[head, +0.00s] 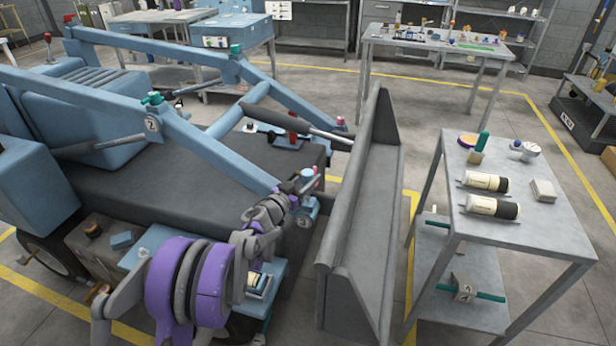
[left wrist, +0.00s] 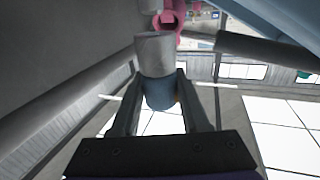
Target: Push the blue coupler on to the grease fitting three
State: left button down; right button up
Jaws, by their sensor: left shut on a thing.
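My left gripper (head: 292,190) reaches to the lower front end of the blue loader arm, beside a round number tag (head: 303,221) too small to read surely. In the left wrist view my left gripper (left wrist: 158,88) is shut on the blue coupler (left wrist: 160,95), which has a grey cylindrical front part (left wrist: 155,53). A pink part (left wrist: 172,17) lies just beyond that front part; it shows as a small pink spot in the head view (head: 316,182). The fitting's tip is hidden, so I cannot tell whether the coupler touches it. My right gripper is out of view.
The grey bucket (head: 365,220) stands close to the right of the gripper. Another tag (head: 152,124) and a green cap (head: 152,98) are on the loader arm. A metal cart (head: 540,220) with grease cartridges (head: 487,183) stands at right. Floor shows beyond the bucket.

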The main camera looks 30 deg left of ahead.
aim_at(307, 196)
pick_arm(q)
jog(key=shift+f+b, duration=1.25)
jog(key=shift+f, duration=0.65)
jog(key=shift+c, duration=1.6)
grip_release()
jog(key=shift+s, duration=0.1)
jog(key=s, duration=1)
jog(key=shift+s+a, duration=0.3)
jog(key=shift+a, duration=0.15)
jog(key=shift+r, duration=0.15)
